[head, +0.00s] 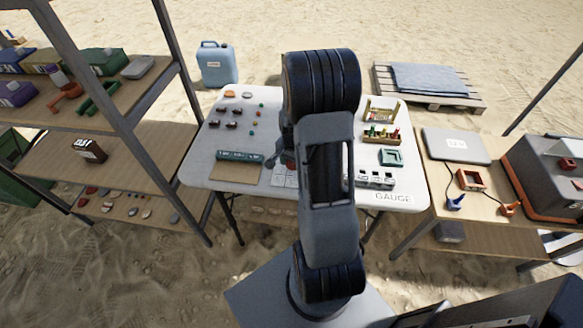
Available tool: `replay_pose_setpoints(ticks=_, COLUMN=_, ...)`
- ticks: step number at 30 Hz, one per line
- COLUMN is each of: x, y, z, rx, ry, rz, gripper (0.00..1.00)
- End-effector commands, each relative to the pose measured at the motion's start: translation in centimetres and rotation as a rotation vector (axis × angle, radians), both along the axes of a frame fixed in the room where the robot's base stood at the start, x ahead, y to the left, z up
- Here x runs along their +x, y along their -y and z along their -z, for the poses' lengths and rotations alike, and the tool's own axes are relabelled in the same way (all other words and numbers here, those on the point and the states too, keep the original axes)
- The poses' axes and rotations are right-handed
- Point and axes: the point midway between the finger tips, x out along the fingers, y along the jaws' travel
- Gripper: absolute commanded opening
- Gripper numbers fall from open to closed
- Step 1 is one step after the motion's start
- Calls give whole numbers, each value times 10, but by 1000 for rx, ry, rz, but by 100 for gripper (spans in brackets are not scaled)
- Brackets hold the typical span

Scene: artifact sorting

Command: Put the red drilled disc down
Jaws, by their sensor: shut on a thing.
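My arm stands in front of the middle of the white table (225,180) and hides much of it. Part of my gripper (288,160) shows at the left edge of the arm, low over the table. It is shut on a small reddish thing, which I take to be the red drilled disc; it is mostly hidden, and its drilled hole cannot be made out. Whether it touches the table cannot be told. Small white squares (284,180) lie just below the gripper in the picture.
Small dark red pieces and beads lie at the table's left, above a teal roll (240,156) and brown board (236,172). At the right are a wooden rack (381,134), a green piece (391,157) and a block row (375,178). Shelves (120,125) flank the left; a side table (440,170) the right.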

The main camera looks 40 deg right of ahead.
Motion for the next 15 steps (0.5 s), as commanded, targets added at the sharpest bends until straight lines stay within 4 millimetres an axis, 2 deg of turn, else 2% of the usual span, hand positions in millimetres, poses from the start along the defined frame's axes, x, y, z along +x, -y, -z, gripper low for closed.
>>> replay_pose_setpoints(ticks=7, x=2, y=0, z=29, rx=1, ry=-3, rz=-1, gripper=27)
replay_pose_setpoints(ticks=15, x=2, y=0, z=32, rx=0, ry=0, rz=-1, gripper=27)
